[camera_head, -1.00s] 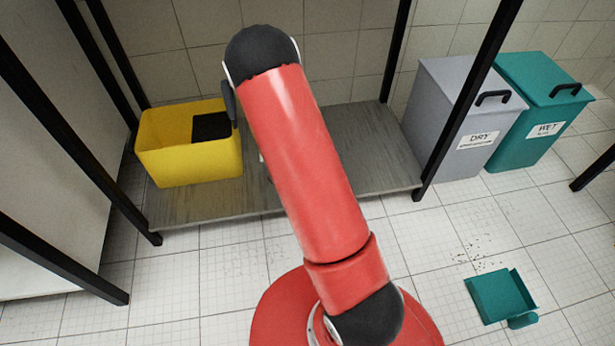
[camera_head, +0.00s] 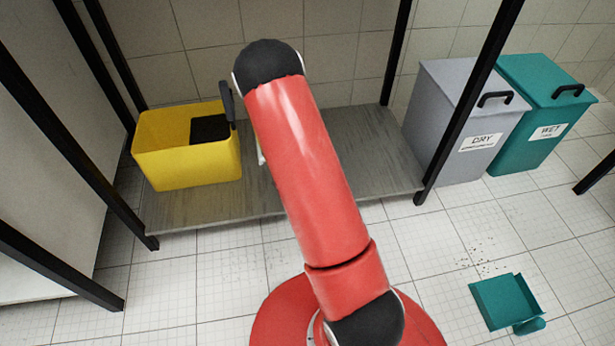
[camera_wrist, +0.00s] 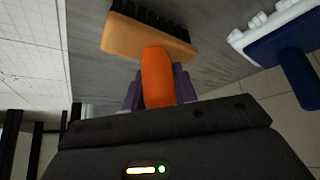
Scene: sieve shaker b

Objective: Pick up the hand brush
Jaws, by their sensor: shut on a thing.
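An orange hand brush with black bristles (camera_wrist: 150,38) is in the wrist view, its block at the top and its handle pointing toward my wrist. My gripper (camera_wrist: 158,90) is shut on the orange handle, with purple fingers on both sides of it. The brush is over or on the grey shelf surface; I cannot tell whether it touches. In the head view my red arm hides the brush and the gripper.
A blue brush with white bristles (camera_wrist: 278,45) is close on the right in the wrist view. A yellow bin (camera_head: 188,165) stands on the grey shelf (camera_head: 215,208), between black posts. Grey DRY (camera_head: 450,130) and teal WET (camera_head: 535,120) bins and a teal dustpan (camera_head: 503,300) are at right.

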